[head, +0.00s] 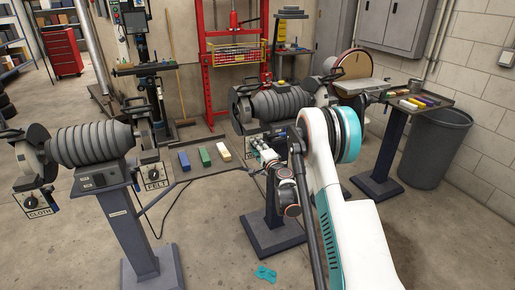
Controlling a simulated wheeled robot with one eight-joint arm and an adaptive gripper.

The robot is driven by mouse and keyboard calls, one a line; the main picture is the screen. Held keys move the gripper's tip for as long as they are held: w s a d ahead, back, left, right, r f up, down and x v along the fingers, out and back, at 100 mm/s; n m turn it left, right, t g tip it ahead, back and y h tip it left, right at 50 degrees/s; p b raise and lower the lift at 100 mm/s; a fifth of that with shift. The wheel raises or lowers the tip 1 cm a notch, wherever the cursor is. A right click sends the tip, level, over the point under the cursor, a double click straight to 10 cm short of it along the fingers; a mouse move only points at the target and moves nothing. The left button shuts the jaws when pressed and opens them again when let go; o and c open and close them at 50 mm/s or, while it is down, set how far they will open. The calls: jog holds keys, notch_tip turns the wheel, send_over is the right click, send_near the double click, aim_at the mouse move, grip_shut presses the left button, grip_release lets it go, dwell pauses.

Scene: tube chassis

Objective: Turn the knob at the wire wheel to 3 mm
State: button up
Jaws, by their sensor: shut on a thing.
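The second grinder (278,102) stands on a pedestal in the middle of the head view, with a wheel at its left end (243,108). A small panel (251,144) hangs below that wheel. My gripper (258,150) reaches the panel from the right and covers most of it. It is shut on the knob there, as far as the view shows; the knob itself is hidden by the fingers. The panel's label and the knob's scale are hidden or too small to read, so I cannot tell the setting.
The left grinder (91,145) has panels marked CLOTH (38,203) and FELT (154,176). Blue, green and cream bars (205,157) lie on a shelf between the grinders. A disc sander (354,70) and grey bin (436,145) stand right. A teal item (265,273) lies on the floor.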

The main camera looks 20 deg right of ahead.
jog(key=shift+a+n, duration=0.1)
jog(key=shift+n, duration=1)
jog(key=o, duration=1.1)
jog(key=shift+c, duration=0.2)
jog(key=shift+s, duration=0.15)
jog(key=s, duration=0.7)
jog(key=shift+s, duration=0.15)
